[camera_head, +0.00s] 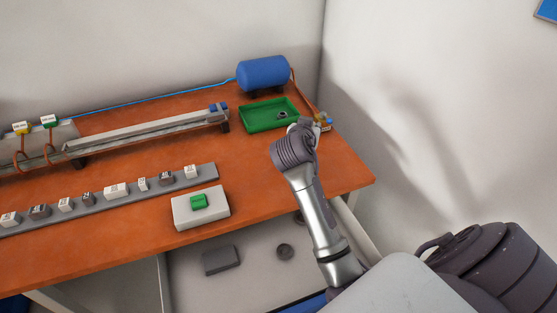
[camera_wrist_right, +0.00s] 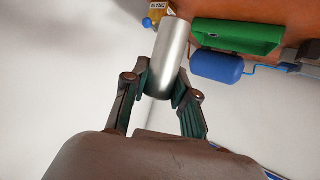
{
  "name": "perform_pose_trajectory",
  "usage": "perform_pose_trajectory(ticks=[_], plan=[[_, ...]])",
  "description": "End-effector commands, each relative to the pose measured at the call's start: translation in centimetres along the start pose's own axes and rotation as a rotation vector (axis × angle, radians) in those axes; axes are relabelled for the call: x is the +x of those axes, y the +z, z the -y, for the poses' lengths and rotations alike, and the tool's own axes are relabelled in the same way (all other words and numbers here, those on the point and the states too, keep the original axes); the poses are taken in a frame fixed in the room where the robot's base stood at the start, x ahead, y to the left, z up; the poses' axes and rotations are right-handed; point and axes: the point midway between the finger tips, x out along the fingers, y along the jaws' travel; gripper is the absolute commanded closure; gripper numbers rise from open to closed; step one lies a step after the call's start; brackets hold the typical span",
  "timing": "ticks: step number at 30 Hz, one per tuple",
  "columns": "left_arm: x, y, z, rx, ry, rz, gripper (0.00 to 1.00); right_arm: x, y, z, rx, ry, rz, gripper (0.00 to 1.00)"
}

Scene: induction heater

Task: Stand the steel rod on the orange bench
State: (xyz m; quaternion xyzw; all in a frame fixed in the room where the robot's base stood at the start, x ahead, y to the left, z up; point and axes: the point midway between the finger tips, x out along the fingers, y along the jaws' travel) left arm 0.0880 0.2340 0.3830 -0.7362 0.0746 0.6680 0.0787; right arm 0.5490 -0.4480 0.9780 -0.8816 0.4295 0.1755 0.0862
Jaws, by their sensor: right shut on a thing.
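The steel rod (camera_wrist_right: 170,55) is a plain silvery cylinder, held between the fingers of my right gripper (camera_wrist_right: 161,84) in the right wrist view. Its near end sits at the fingers and its far end points away, toward the top of that picture. In the head view my right gripper is mostly hidden behind its own wrist, over the bench's right end near the green tray, and I cannot make out the rod there. The orange bench (camera_head: 250,165) runs along the wall; I cannot tell whether the rod touches it. My left gripper is not in view.
The green tray (camera_head: 262,126) holds a small ring (camera_head: 282,114). A blue tank (camera_head: 262,74) stands behind it, and a brass valve (camera_head: 323,119) with a pipe is close to my right wrist. A white box with a green button (camera_head: 199,202) is in front. The bench's right front is bare.

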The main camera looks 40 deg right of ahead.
Motion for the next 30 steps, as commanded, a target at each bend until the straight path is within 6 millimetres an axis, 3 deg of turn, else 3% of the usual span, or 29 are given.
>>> perform_pose_trajectory(ticks=[4,12,17,25,30], plan=[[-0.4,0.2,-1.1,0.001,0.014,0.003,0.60,0.1,2.0,3.6,-0.003,-0.003,0.000,1.00],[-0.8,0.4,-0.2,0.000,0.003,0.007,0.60,0.5,5.2,8.6,0.000,-0.001,-0.001,1.00],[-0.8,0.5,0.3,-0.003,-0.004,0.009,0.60,0.6,6.0,9.6,0.001,0.000,-0.003,1.00],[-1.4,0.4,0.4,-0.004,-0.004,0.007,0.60,1.9,9.2,9.6,-0.002,0.002,-0.002,1.00],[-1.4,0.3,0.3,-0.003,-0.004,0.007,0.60,2.1,9.7,9.6,0.001,-0.001,-0.003,1.00]])
